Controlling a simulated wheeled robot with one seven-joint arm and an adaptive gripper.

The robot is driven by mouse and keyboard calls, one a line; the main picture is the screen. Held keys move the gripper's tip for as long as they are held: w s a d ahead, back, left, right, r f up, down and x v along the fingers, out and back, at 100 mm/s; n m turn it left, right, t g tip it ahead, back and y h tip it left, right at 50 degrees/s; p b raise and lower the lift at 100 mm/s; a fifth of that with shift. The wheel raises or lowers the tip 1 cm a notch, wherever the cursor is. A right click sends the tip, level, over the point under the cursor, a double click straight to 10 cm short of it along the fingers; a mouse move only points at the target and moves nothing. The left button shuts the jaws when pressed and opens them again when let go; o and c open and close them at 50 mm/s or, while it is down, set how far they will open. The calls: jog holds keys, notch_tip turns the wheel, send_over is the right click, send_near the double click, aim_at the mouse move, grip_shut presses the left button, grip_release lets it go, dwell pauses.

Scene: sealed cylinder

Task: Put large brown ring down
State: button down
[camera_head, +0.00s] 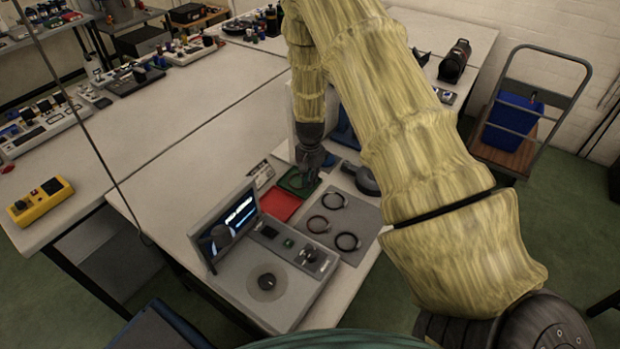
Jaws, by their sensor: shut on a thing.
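My gripper (308,172) points down at the green tray (287,189). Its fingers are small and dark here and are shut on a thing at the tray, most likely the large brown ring. The ring is mostly hidden by the fingers and too small to make out clearly. I cannot tell whether it touches the tray floor. Three other dark rings lie flat and apart on a grey mat (366,215): an upper one (333,208), a left one (318,232) and a lower one (347,249).
A red tray (280,206) adjoins the green one. A grey device with a screen (230,225) and a round dial plate (267,283) stands at the table's front. A round dark object (367,181) lies right of the trays.

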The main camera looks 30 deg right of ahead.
jog(key=shift+f, duration=0.25)
jog(key=c, duration=1.9)
grip_release()
jog(key=shift+r, duration=0.1)
jog(key=shift+r+b, duration=1.9)
jog(key=shift+r, duration=4.2)
